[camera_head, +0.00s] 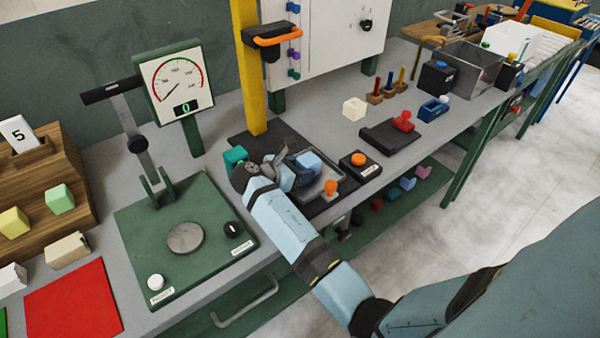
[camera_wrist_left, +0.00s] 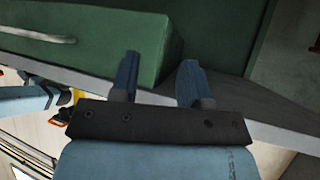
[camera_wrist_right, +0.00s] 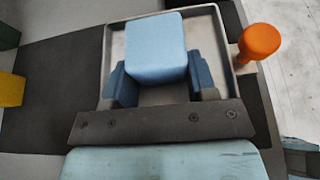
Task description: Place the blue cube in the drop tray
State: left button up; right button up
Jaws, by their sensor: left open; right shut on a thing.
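The light blue cube (camera_wrist_right: 156,47) sits between the fingers of my right gripper (camera_wrist_right: 160,88) in the right wrist view. In the head view the cube (camera_head: 308,160) shows at my right gripper (camera_head: 292,172), near the yellow post. A shallow grey metal tray (camera_head: 328,187) lies under the held cube; its rim (camera_wrist_right: 111,55) surrounds the cube in the right wrist view. Whether the cube touches the tray floor I cannot tell. My left gripper (camera_wrist_left: 160,80) is open and empty in the left wrist view and outside the head view.
An orange knob (camera_wrist_right: 258,42) stands at the tray's right side. A black box with an orange button (camera_head: 359,160) is close by. The yellow post (camera_head: 250,75) rises behind. A green block (camera_head: 235,156) is left of my right gripper. A gauge (camera_head: 178,82) stands left.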

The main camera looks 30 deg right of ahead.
jog(key=shift+f, duration=0.5)
jog(key=shift+f, duration=0.15)
jog(key=shift+f+p, duration=0.1)
jog(key=shift+p, duration=0.25)
